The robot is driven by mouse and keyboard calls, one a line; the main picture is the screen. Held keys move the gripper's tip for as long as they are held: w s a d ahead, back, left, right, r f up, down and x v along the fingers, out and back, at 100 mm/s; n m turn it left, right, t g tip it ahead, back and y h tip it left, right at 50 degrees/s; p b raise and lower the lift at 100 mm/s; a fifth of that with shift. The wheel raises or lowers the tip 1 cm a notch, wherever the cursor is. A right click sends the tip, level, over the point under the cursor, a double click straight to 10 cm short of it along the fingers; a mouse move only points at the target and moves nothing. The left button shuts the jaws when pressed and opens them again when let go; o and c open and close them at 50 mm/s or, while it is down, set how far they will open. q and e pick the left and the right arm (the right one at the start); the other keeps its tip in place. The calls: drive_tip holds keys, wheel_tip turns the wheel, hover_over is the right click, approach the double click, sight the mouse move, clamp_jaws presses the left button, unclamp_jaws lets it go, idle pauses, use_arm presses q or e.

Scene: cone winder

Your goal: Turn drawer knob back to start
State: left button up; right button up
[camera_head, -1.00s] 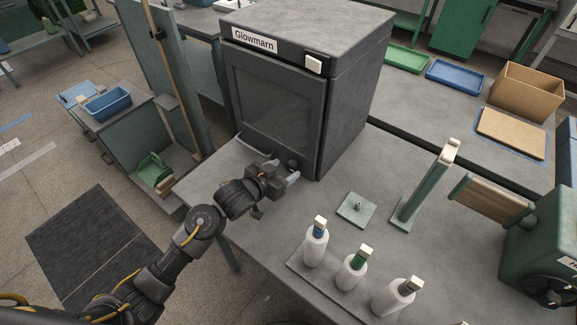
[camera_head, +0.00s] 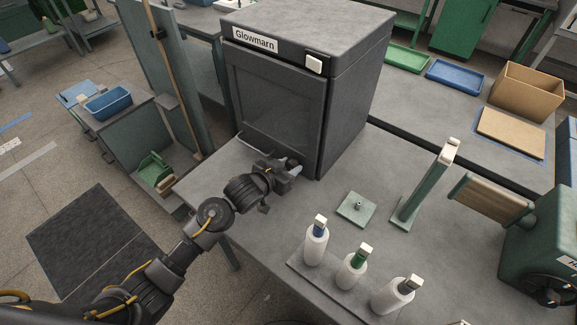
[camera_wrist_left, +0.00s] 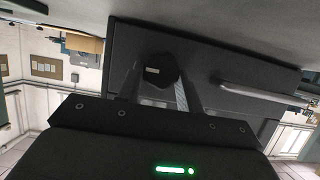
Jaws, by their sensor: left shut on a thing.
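The dark grey Glowmarn cabinet (camera_head: 280,100) stands on the grey table, its front facing me. In the left wrist view, the dark round drawer knob (camera_wrist_left: 160,68) sits on the dark front panel (camera_wrist_left: 225,60), with a small pale mark on its face. My left gripper (camera_head: 289,168) is at the lower right of the cabinet front, where it mostly covers the knob. In the left wrist view my left gripper (camera_wrist_left: 157,88) has one finger on each side of the knob, shut on it. My right gripper is not in view.
A bar handle (camera_wrist_left: 262,95) sits beside the knob. Right of my left gripper are a green plate with a peg (camera_head: 357,209), a green stand (camera_head: 420,190) and several white bottles (camera_head: 316,245). A green machine (camera_head: 545,240) stands at the right.

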use_arm(q)
drive_tip(key=shift+r+n+p, duration=0.2)
drive_tip(key=shift+n+p, duration=0.1)
drive_tip(key=shift+p, duration=0.4)
drive_tip(key=n+h+p, duration=0.1)
drive_tip(key=p, duration=0.1)
drive_tip(key=shift+w+a+g+p, duration=0.1)
drive_tip(key=shift+a+g+p, duration=0.05)
drive_tip(key=shift+g+p, duration=0.2)
drive_tip(key=shift+w+a+n+g+h+p, duration=0.1)
drive_tip(key=shift+n+g+h+p, duration=0.25)
drive_tip(key=shift+n+p, duration=0.5)
drive_tip(key=shift+f+n+h+p, duration=0.25)
drive_tip(key=shift+n+h+p, duration=0.3)
drive_tip(key=shift+n+h, duration=0.15)
drive_tip(key=o, duration=1)
drive_tip(key=shift+a, duration=0.1)
